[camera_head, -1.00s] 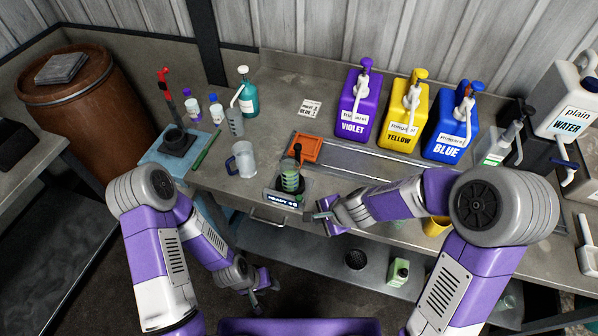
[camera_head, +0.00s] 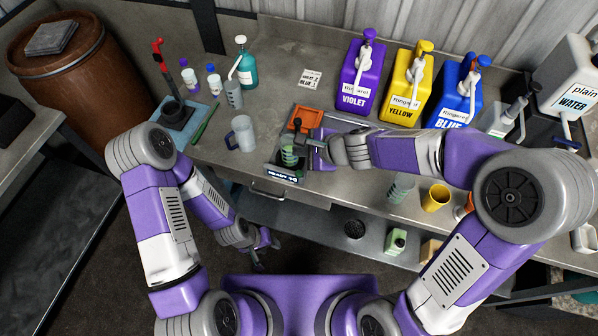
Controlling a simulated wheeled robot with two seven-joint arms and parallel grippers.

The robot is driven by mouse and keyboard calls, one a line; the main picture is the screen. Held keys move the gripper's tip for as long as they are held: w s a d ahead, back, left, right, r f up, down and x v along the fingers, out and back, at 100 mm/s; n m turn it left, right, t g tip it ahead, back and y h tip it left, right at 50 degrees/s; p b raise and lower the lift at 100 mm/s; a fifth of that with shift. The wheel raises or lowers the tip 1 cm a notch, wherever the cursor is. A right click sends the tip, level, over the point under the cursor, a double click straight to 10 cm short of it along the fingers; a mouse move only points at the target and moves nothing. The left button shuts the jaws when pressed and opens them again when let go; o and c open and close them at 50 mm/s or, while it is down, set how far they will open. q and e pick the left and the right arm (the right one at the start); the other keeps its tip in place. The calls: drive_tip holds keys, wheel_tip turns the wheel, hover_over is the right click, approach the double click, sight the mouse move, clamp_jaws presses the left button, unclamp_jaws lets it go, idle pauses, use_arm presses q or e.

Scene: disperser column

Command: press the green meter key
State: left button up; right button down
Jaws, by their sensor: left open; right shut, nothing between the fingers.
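The meter (camera_head: 283,175) is a dark unit with a lit blue-white display at the front edge of the bench. A small green spot, apparently its green key (camera_head: 299,175), shows at the display's right end. A clear cup with green bands (camera_head: 289,157) stands on the meter. My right gripper (camera_head: 306,145) is shut and empty, just right of the cup and above and behind the key. I cannot tell whether it touches the cup. My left gripper (camera_head: 263,252) is open and empty, low in front of the bench.
An orange tray (camera_head: 303,119) lies behind the meter. A clear mug (camera_head: 242,134) stands to its left. Violet (camera_head: 360,75), yellow (camera_head: 406,85) and blue (camera_head: 455,95) pump jugs line the back.

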sight(301, 175)
drive_tip(key=shift+f+b, duration=3.85)
drive_tip(key=shift+f, duration=0.25)
drive_tip(key=shift+f, duration=0.1)
drive_tip(key=shift+f+b, duration=0.3)
drive_tip(key=shift+b, duration=0.15)
drive_tip(key=shift+f+b, duration=0.55)
drive_tip(key=shift+r+p, duration=0.9)
drive_tip(key=shift+r, duration=0.05)
wheel_tip(301, 175, up, 5)
drive_tip(key=p, duration=0.5)
drive_tip(key=shift+r, duration=0.1)
